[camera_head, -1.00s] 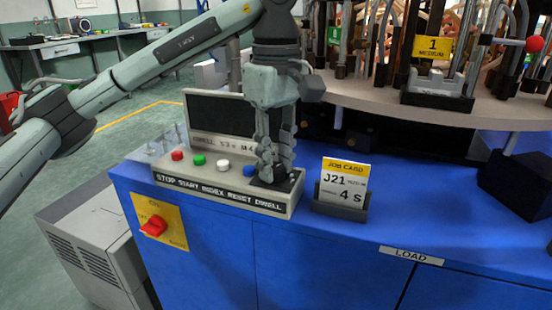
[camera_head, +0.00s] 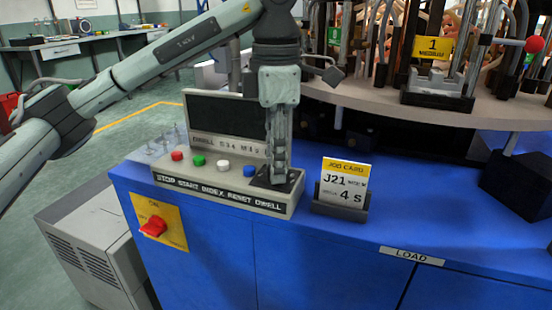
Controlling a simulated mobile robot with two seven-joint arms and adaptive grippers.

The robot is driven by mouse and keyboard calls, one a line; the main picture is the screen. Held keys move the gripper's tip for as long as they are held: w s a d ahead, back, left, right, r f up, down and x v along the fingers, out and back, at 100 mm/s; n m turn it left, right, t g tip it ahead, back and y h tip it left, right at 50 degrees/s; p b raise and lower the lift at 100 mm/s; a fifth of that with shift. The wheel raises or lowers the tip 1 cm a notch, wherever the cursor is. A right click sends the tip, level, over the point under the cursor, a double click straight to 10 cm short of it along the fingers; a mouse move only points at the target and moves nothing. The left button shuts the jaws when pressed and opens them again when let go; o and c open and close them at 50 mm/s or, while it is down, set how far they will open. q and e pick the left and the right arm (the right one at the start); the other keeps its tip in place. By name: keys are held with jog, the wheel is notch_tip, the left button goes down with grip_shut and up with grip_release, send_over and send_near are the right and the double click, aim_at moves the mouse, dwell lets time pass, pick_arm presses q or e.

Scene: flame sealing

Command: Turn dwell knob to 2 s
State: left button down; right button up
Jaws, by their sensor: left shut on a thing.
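My left gripper (camera_head: 279,178) points straight down over the right end of the control box (camera_head: 232,197), at the DWELL label. It is shut on the dwell knob, which the fingers mostly hide. The dark square plate (camera_head: 264,182) under the knob shows around the fingertips. The knob's setting cannot be read. The small display line on the box (camera_head: 222,145) reads "DWELL" followed by blurred characters. A job card (camera_head: 343,184) in a dark holder stands right of the box and reads J21 and 4 S. My right gripper is not in view.
Red (camera_head: 177,156), green (camera_head: 199,161), white (camera_head: 223,166) and blue (camera_head: 249,171) buttons line the box left of the gripper. A red switch (camera_head: 153,226) is on the blue cabinet front. The turntable (camera_head: 400,104) with fixtures stands behind.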

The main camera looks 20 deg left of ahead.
pick_arm(q)
jog(key=n, duration=0.6)
jog(key=shift+n, duration=0.3)
jog(key=n, duration=0.5)
jog(key=shift+n, duration=0.4)
jog(key=c, duration=1.5)
grip_release()
notch_tip(320, 180, up, 12)
jog(key=shift+r, duration=0.1)
